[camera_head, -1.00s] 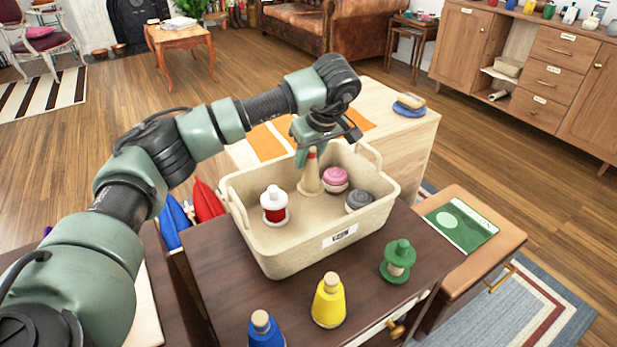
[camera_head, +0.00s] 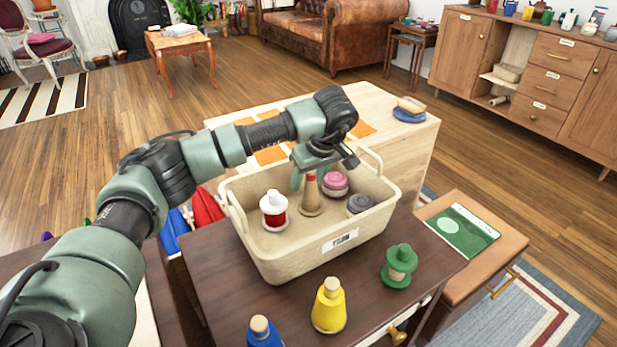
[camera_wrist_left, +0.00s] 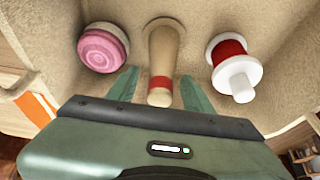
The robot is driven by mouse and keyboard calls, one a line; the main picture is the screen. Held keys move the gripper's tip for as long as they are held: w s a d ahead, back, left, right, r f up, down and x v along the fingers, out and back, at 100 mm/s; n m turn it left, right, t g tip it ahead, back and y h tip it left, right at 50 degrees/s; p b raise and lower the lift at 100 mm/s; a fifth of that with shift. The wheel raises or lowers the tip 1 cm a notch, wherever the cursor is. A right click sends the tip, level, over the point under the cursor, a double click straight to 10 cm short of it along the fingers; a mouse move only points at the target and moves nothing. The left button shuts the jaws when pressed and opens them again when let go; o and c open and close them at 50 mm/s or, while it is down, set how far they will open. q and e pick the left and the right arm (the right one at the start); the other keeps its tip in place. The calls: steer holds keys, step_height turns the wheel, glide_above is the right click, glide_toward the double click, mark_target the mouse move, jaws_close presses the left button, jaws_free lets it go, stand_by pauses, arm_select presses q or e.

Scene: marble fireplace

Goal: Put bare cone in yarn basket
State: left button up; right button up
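The bare cone (camera_head: 310,202), tan with a red band near its tip, stands upright inside the beige yarn basket (camera_head: 275,262). My left gripper (camera_head: 309,182) is over the basket, around the cone's upper part. In the left wrist view, the cone (camera_wrist_left: 162,48) is between the two spread fingers (camera_wrist_left: 158,78), with a gap on each side. The cone's base appears to rest on the basket floor. My right gripper is not in view.
In the basket are a red-and-white spool (camera_head: 273,209), a pink yarn ball (camera_head: 335,184) and a grey one (camera_head: 360,204). In front stand a yellow cone (camera_head: 328,308), a blue cone (camera_head: 264,333) and a green spool (camera_head: 399,266) on the dark table (camera_head: 215,290).

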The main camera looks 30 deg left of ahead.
arm_select(q)
steer(key=shift+r, duration=0.15)
steer(key=shift+r, duration=0.3)
steer(key=v, duration=0.2)
steer(key=shift+d+r+p, duration=0.2)
steer(key=shift+r+p, duration=0.15)
steer(key=shift+p, duration=0.05)
steer(key=p+v, duration=0.1)
steer(key=v, duration=0.7)
steer(key=shift+s+d+r, duration=0.2)
steer(key=shift+r, duration=0.05)
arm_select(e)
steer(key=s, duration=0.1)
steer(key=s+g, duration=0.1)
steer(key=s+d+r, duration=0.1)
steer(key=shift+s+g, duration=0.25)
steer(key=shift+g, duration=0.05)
arm_select(q)
steer(key=shift+a, duration=0.15)
